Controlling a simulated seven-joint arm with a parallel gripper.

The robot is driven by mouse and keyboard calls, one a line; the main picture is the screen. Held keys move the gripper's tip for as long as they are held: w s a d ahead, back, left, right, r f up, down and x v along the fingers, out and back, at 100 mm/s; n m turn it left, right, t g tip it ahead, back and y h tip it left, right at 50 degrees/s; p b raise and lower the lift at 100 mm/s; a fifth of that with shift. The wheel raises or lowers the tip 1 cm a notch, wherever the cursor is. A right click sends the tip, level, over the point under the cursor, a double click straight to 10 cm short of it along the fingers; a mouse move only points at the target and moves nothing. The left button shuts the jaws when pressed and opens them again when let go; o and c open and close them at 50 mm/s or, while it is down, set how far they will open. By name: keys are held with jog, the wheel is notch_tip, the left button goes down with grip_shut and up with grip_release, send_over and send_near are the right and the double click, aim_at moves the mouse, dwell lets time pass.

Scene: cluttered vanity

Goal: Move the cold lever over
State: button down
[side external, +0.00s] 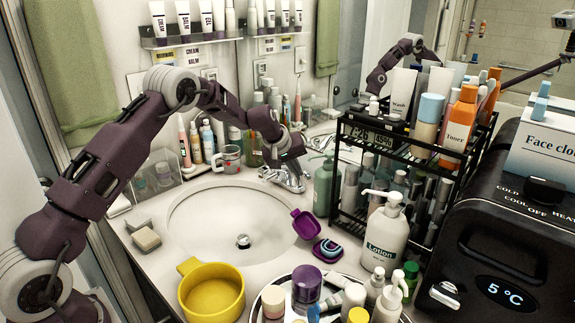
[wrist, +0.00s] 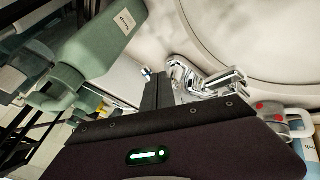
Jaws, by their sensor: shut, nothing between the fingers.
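The chrome faucet (side external: 287,180) stands at the back right rim of the sink. In the wrist view its chrome body (wrist: 205,80) shows just beyond my fingers. A small blue mark (wrist: 147,72) shows beside the fingertips; I cannot tell for sure whether it is on the cold lever. My gripper (side external: 296,168) is over the faucet, pointing down, with its fingers shut and empty. In the wrist view the closed gripper (wrist: 165,88) is close to the chrome; contact cannot be told. My gripper and wrist hide part of the faucet.
A green pump bottle (side external: 325,186) stands right of the faucet, close to my fingers in the wrist view (wrist: 103,48). A glass mug (side external: 229,158) is left. A black rack (side external: 400,150) with bottles is at right. The sink bowl (side external: 215,225) is clear; a purple scoop (side external: 306,224) lies on its rim.

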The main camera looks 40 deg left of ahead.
jog(key=s+f+v, duration=0.1)
jog(key=s+v, duration=0.1)
jog(key=v, duration=1)
jog(key=s+d+r+m, duration=0.3)
jog(key=s+d+r, duration=0.25)
jog(key=s, duration=0.35)
jog(key=s+d+r+m, duration=0.2)
jog(key=s+d+r, duration=0.35)
jog(key=s, duration=0.25)
jog(key=s+d+f+m, duration=0.1)
jog(key=s+m, duration=0.1)
jog(key=s, duration=0.9)
jog(key=s+d+f+m+g, duration=0.1)
jog(key=s+d+m, duration=0.1)
jog(key=s, duration=1)
jog(key=shift+m, duration=0.5)
